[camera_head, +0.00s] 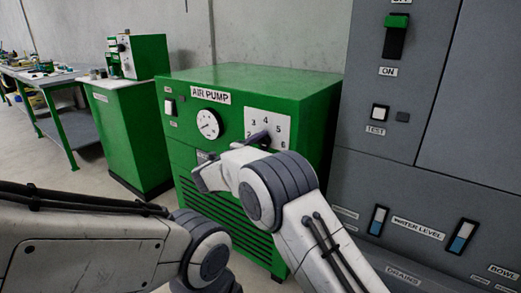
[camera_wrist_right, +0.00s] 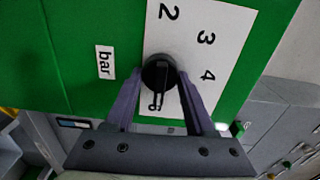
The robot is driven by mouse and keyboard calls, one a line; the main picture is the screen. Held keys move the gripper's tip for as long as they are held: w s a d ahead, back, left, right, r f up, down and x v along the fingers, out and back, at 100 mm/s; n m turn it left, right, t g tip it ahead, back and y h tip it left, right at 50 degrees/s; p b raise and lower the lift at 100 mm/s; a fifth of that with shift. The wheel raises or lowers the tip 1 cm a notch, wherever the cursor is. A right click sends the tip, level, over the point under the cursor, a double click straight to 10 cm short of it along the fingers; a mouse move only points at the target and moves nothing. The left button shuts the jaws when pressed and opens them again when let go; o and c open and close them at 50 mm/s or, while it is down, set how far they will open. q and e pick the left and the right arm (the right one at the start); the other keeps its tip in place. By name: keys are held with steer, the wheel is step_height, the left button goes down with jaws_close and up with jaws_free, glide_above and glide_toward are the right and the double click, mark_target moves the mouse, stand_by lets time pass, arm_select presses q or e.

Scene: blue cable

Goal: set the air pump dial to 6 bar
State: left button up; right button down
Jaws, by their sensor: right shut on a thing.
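The green air pump (camera_head: 185,88) stands in the middle of the head view. Its white dial plate (camera_head: 281,119) shows numbers from 2 to 6. The black round dial knob (camera_wrist_right: 159,72) sits on the plate in the right wrist view, where 2, 3 and 4 are readable. My right gripper (camera_head: 258,138) is shut on the knob, one finger on each side. The knob's bar points down in the wrist view, toward a partly hidden mark that looks like a 6. The exact setting is hard to read. My left gripper is out of view; only its arm shows.
A round pressure gauge (camera_head: 209,124) and a white switch (camera_head: 169,106) are left of the dial. A grey panel (camera_head: 405,140) with switches and water-level windows stands close on the right. A green cabinet (camera_head: 125,140) and workbench (camera_head: 57,115) are at left.

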steer(key=shift+a+m, duration=0.2)
steer(key=shift+m, duration=0.1)
stand_by(0.4)
steer(key=shift+c, duration=1.3)
jaws_free()
steer(key=shift+d, duration=0.1)
